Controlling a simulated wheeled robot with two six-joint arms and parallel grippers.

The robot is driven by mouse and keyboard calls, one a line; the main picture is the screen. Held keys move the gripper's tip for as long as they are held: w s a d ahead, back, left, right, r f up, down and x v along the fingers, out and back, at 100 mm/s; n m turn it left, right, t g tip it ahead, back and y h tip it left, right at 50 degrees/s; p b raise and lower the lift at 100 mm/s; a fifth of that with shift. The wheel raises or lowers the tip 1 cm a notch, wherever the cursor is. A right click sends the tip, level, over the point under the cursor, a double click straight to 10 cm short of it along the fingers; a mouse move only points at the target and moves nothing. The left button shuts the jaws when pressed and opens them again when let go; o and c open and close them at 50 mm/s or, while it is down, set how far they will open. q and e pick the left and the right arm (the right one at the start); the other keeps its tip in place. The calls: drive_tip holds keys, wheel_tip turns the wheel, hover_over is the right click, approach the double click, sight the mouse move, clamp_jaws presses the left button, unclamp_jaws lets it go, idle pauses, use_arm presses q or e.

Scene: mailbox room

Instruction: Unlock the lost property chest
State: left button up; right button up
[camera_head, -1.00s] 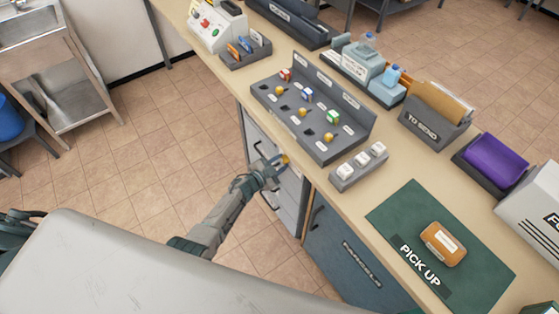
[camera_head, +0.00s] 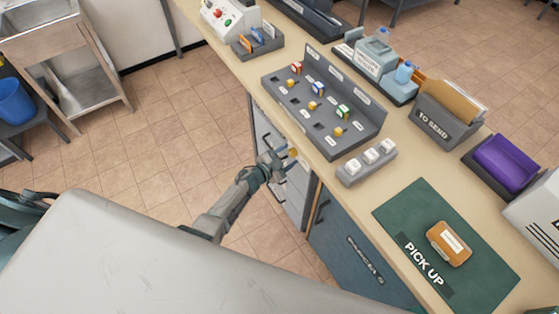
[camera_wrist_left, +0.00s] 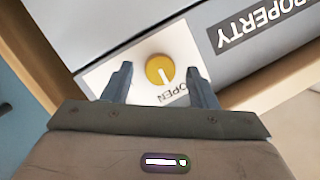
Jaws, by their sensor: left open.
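The lost property chest shows in the left wrist view as a light grey front with a dark label reading PROPERTY (camera_wrist_left: 265,22). On a white plate sits a round yellow knob (camera_wrist_left: 159,69) with a pale line that points toward the printed word OPEN. My left gripper (camera_wrist_left: 160,78) is open, with one finger on each side of the knob; I cannot tell whether they touch it. In the head view, my left gripper (camera_head: 281,157) is at the grey front under the counter, beside the small yellow knob (camera_head: 293,153). My right gripper is not in view.
The counter above holds a key-like rack (camera_head: 325,105) with coloured blocks, a three-button box (camera_head: 366,163) and a green PICK UP mat (camera_head: 400,205) with an orange parcel (camera_head: 449,243). A blue PARCELS door (camera_head: 335,235) is to the right. Tiled floor left of the counter is clear.

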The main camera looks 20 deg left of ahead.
use_arm(q)
drive_tip(key=v, duration=1)
drive_tip(key=shift+s+p, duration=0.25)
drive_tip(key=shift+p, duration=0.2)
drive_tip(key=s+a+f+n+g+y+b, duration=0.2)
drive_tip(key=s+a+f+n+y+b, duration=0.15)
drive_tip(key=s+f, duration=0.8)
drive_tip(key=s+a+f+n+g+y+b, duration=0.2)
drive_tip(key=s+a+f+n+g+y, duration=0.15)
drive_tip(key=s+f, duration=0.85)
drive_tip(key=s+f+n+g+b, duration=0.1)
drive_tip(key=s+f+g, duration=0.1)
drive_tip(key=s+f, duration=0.3)
drive_tip(key=s+f+n+g+b, duration=0.1)
drive_tip(key=s+f, duration=0.4)
drive_tip(key=s, duration=0.6)
drive_tip(key=s+f+n+g+b, duration=0.1)
drive_tip(key=s+f+g, duration=0.3)
drive_tip(key=s, duration=0.5)
wheel_tip(320, 180, down, 2)
drive_tip(key=shift+a+f+n+y, duration=0.1)
drive_tip(key=shift+a+n+y, duration=0.25)
drive_tip(key=shift+n, duration=0.35)
